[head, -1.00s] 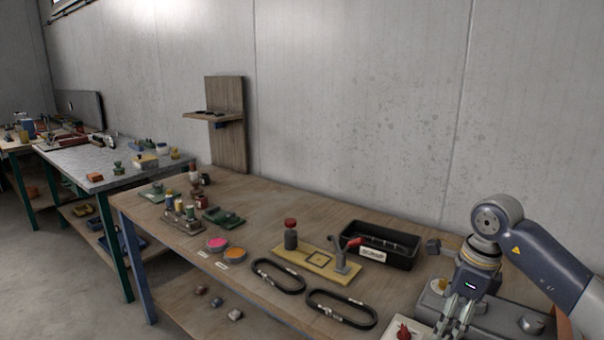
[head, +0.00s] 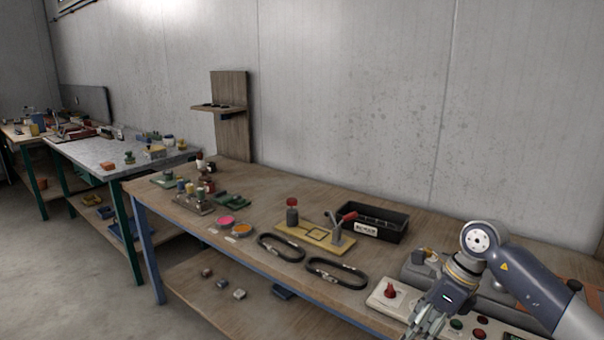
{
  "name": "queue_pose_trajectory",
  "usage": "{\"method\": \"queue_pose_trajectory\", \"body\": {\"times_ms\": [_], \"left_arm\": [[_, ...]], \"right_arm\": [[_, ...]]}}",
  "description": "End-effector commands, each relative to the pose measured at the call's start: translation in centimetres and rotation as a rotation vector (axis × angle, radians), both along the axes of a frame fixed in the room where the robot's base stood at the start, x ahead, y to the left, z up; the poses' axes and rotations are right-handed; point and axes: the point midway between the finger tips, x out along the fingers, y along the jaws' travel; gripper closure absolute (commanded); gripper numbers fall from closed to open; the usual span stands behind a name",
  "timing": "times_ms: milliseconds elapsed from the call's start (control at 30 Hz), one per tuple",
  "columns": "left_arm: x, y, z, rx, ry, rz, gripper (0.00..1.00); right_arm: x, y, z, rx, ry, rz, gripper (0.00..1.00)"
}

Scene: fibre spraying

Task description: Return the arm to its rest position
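My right arm comes in from the right edge, and my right gripper (head: 424,326) points down at the bottom right, in front of the workbench's front edge. Its fingers are partly cut off by the frame, and whether they are open or shut is unclear. No held object can be made out. The wooden workbench (head: 340,205) runs from the middle to the right. A control box with a red knob (head: 391,292) sits close behind the gripper, with round buttons to its right. My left arm and gripper are out of view.
A black bin (head: 376,236) stands at the back of the bench. A yellow fixture plate (head: 293,232) and two black cable loops (head: 337,273) lie left of the gripper. A lower shelf (head: 195,280) holds small blocks. Open floor (head: 75,280) lies at the left.

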Motion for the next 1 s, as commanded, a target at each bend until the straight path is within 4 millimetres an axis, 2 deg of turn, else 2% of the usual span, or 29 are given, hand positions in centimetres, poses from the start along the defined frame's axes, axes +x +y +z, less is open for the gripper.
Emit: {"method": "queue_pose_trajectory", "body": {"times_ms": [233,367,433,500,567,633,767,800,867,900,967,1000], "left_arm": [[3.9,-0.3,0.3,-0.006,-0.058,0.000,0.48],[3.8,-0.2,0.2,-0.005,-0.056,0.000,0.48],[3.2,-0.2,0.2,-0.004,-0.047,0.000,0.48],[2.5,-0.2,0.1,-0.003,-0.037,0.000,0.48],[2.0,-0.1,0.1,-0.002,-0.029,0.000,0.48],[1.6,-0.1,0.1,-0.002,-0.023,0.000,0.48],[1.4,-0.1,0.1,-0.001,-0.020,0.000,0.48],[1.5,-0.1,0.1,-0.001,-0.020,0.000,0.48],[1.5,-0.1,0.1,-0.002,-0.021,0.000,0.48],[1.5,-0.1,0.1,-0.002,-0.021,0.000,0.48],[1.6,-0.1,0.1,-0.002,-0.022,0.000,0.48],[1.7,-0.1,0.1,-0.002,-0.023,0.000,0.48]], "right_arm": [[0.3,6.9,-3.5,0.351,0.108,-0.125,0.29],[1.0,10.8,-5.5,0.606,0.207,-0.283,0.29],[1.8,12.6,-7.0,0.778,0.286,-0.430,0.29],[3.1,13.5,-9.0,0.955,0.377,-0.626,0.29],[4.2,13.3,-11.3,1.087,0.456,-0.815,0.29],[5.1,12.3,-14.7,1.210,0.541,-1.049,0.29],[4.7,8.8,-23.0,1.351,0.676,-1.492,0.29],[4.1,7.7,-25.6,1.372,0.708,-1.616,0.29],[2.6,6.0,-29.5,1.389,0.751,-1.799,0.29],[1.3,5.0,-32.1,1.390,0.774,-1.917,0.29],[-1.0,3.6,-35.8,1.384,0.807,-2.086,0.29],[-2.7,2.7,-38.2,1.372,0.823,-2.198,0.29]]}}
